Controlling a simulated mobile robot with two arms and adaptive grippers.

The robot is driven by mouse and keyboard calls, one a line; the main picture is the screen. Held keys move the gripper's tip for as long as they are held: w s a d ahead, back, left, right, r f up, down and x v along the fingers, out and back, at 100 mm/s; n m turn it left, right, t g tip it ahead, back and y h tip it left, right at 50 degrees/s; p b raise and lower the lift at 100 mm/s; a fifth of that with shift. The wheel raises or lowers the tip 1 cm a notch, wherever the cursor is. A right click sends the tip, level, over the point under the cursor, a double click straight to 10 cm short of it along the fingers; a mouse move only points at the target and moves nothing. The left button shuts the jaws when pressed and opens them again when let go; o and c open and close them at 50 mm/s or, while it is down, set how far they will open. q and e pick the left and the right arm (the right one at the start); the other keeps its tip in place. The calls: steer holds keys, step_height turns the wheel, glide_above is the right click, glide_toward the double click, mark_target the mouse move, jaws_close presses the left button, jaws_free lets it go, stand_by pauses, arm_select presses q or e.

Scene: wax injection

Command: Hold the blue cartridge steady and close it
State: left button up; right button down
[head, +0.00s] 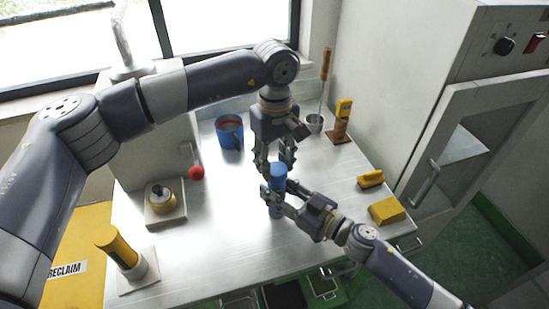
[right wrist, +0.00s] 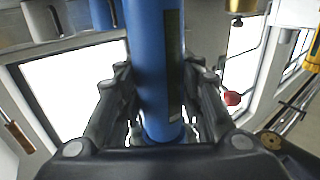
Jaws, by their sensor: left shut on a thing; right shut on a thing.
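The blue cartridge (head: 276,211) stands upright over the middle of the table. My left gripper (head: 276,164) points down from above and is shut on its top end, partly hiding it. I cannot tell whether the cap sits fully down. My right gripper (head: 275,194) comes from the lower right and is shut around the cartridge body below the left one. In the right wrist view the cartridge (right wrist: 152,60) runs between the fingers of my right gripper (right wrist: 155,95), with a dark strip along its side.
A blue pot (head: 229,131) stands behind left.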

arm_select(q)
steer(key=shift+f, duration=0.6)
stand_by(0.3)
steer(key=m, duration=0.3)
steer(key=shift+w+d+m, duration=0.1)
steer(key=shift+m, duration=0.3)
steer(key=m, duration=0.3)
steer(key=shift+d+m, duration=0.1)
steer(key=shift+m, duration=0.2)
steer(key=m, duration=0.5)
steer(key=shift+d, duration=0.15)
steer(key=m, duration=0.3)
steer(key=shift+m, duration=0.4)
steer(key=o, duration=0.7)
steer(key=shift+o, duration=0.4)
